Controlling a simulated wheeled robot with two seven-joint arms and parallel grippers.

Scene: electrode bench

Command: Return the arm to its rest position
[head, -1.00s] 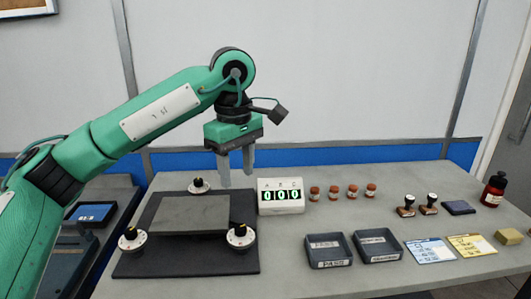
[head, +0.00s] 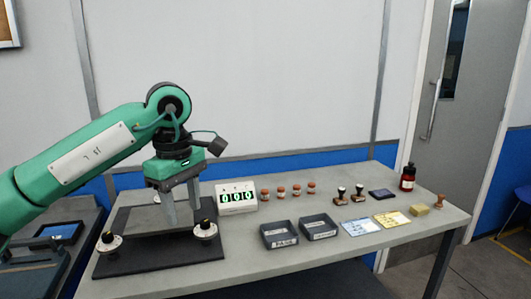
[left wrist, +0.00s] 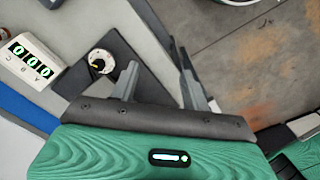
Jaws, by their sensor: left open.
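My left gripper (head: 183,217) is green and dark grey, with two grey fingers pointing down and apart. Nothing is between them. In the head view the fingers overlap the grey plate (head: 145,222) on the dark base (head: 150,260); I cannot tell their height above it. In the left wrist view the gripper (left wrist: 157,57) shows its fingers spread, with a dial (left wrist: 101,62) beyond the left one. My left arm (head: 85,160) reaches in from the left. My right gripper is not in view.
A counter box (head: 237,211) reading 000 stands right of the gripper. Several small jars (head: 282,192), two trays (head: 279,245), stamps (head: 342,195), cards (head: 356,226) and a dark bottle (head: 408,177) fill the bench's right side. Dials (head: 205,230) stand on the base.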

